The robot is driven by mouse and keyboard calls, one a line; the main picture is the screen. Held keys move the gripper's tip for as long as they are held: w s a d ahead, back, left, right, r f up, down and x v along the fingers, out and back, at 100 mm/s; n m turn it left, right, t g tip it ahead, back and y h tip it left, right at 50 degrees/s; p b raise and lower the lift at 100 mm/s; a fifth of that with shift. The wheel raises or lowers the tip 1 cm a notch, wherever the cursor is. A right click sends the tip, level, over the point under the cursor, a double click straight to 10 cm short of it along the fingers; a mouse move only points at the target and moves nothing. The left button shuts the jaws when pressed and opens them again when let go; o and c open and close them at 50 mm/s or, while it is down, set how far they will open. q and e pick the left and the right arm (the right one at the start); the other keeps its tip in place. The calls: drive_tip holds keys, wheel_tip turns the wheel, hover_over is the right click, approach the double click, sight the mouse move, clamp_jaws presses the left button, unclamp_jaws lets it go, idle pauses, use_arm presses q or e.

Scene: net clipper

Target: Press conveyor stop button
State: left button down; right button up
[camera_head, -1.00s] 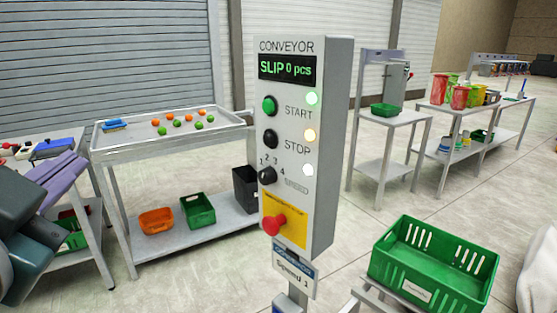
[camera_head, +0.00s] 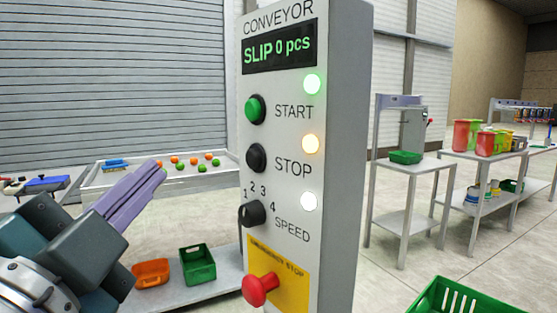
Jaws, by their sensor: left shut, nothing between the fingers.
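The conveyor control box (camera_head: 340,150) stands upright in the middle of the head view, its display reading "SLIP 0 pcs". The black stop button (camera_head: 257,158) sits below the green start button (camera_head: 255,109) and above the black speed knob (camera_head: 252,214). A red emergency stop mushroom button (camera_head: 260,289) is on a yellow plate at the bottom. Green, amber and white lamps are lit on the panel's right side. My left gripper (camera_head: 160,172), with purple fingers, is shut and empty. It is left of the panel, apart from it, pointing up and right. My right gripper is not in view.
Behind my left gripper is a tray table (camera_head: 210,178) with orange and green balls; an orange bin (camera_head: 151,272) and a green bin (camera_head: 198,265) are on its lower shelf. A green crate (camera_head: 460,298) is at the lower right. Shelving tables (camera_head: 410,163) stand further right.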

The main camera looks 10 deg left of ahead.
sight(254, 159)
use_arm(q)
drive_tip(key=w+d, duration=0.6)
drive_tip(key=shift+w, duration=0.2)
idle(1.8)
drive_tip(key=shift+b, duration=0.35)
drive_tip(key=shift+w+d, duration=0.25)
drive_tip(key=shift+w, duration=0.05)
drive_tip(key=shift+w+d+b, duration=0.3)
drive_tip(key=shift+w+b, duration=0.05)
drive_tip(key=shift+b, duration=0.1)
idle(0.6)
drive_tip(key=shift+s+a, duration=0.1)
drive_tip(key=shift+s, duration=0.05)
drive_tip(key=shift+s+a, duration=0.45)
drive_tip(key=shift+s, duration=0.05)
idle(0.3)
